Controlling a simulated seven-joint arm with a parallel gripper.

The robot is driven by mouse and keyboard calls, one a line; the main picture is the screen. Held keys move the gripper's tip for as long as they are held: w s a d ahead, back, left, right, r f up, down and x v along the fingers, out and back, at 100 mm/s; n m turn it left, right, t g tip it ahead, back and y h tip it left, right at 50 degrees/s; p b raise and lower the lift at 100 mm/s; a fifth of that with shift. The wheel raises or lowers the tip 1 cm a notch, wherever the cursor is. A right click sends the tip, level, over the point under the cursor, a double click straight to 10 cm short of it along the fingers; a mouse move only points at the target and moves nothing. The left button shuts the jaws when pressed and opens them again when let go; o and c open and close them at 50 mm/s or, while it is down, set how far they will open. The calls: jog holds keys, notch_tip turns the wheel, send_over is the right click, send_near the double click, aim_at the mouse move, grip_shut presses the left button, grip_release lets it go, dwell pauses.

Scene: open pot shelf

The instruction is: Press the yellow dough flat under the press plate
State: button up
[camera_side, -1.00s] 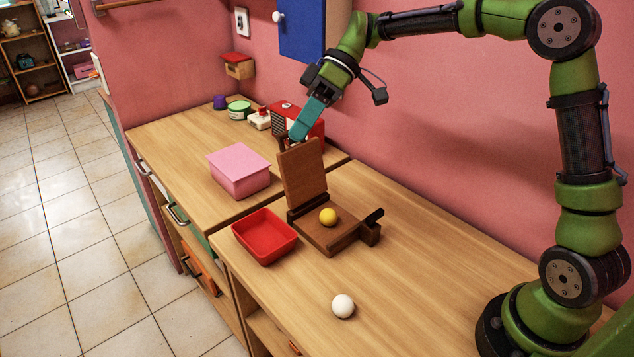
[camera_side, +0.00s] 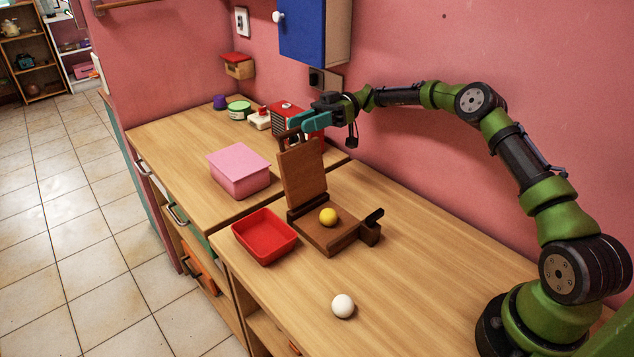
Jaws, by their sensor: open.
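The yellow dough ball (camera_side: 328,216) sits round on the base (camera_side: 333,236) of a wooden press. The press plate (camera_side: 302,173) stands raised at the back left of the base, nearly upright and hinged there. A dark handle (camera_side: 374,215) sticks out from a block at the base's right side. My gripper (camera_side: 293,128) has teal fingers and is open, just above and behind the top edge of the press plate, pointing left. Whether it touches the plate cannot be told from this view.
A red tray (camera_side: 264,252) stands left of the press, and a white ball (camera_side: 343,306) lies in front. A pink box (camera_side: 239,188), a red radio-like box (camera_side: 286,112) and small items stand farther back. The counter's right front is clear.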

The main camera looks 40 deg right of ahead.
aim_at(299, 129)
jog(key=shift+a+f, duration=0.25)
jog(key=shift+a, duration=1.05)
jog(key=shift+a+f, duration=0.25)
jog(key=shift+a, duration=1)
jog(key=shift+c, duration=0.4)
grip_shut()
